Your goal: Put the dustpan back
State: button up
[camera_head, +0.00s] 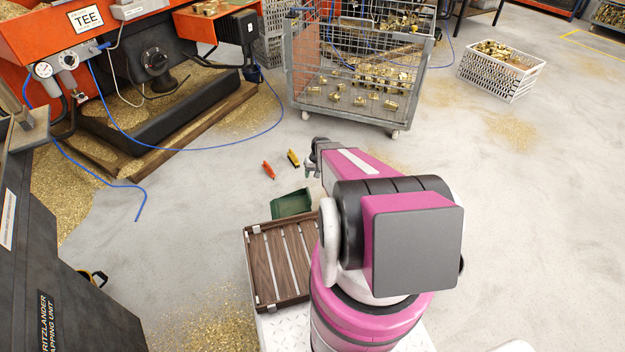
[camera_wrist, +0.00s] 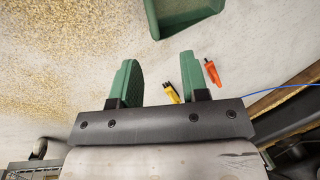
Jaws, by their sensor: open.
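A green dustpan (camera_head: 292,203) lies just beyond the far edge of my slatted wooden deck, apparently on the floor. Part of it also shows at the top edge of the wrist view (camera_wrist: 185,14), where the rest is cut off. My gripper (camera_wrist: 159,62) is open, with its two green fingers apart and nothing between them. The dustpan is apart from the fingertips. In the head view my gripper (camera_head: 312,165) is partly hidden by my arm and is above the floor, beyond and to the right of the dustpan.
A yellow tool (camera_head: 293,159) and an orange-red tool (camera_head: 268,170) lie on the floor near the gripper. A wire cage cart (camera_head: 300,70) with brass parts stands behind. A white crate (camera_head: 495,78) is at back right. A blue hose (camera_head: 215,147) crosses the floor. Brass chips lie scattered.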

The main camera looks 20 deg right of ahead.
jog(key=s+a+r+h, duration=0.1)
jog(key=s+a+r, duration=0.2)
jog(key=s+r, duration=0.3)
jog(key=s+a+r, duration=0.3)
jog(key=s+r, duration=0.4)
jog(key=r, duration=0.8)
jog(key=s+a+r+h, duration=0.1)
jog(key=s+a+r, duration=0.3)
jog(key=s+r, duration=0.3)
notch_tip(320, 180, up, 3)
jog(key=shift+s+r+n+h, duration=0.2)
jog(key=shift+n+h, duration=0.1)
jog(key=shift+n, duration=0.1)
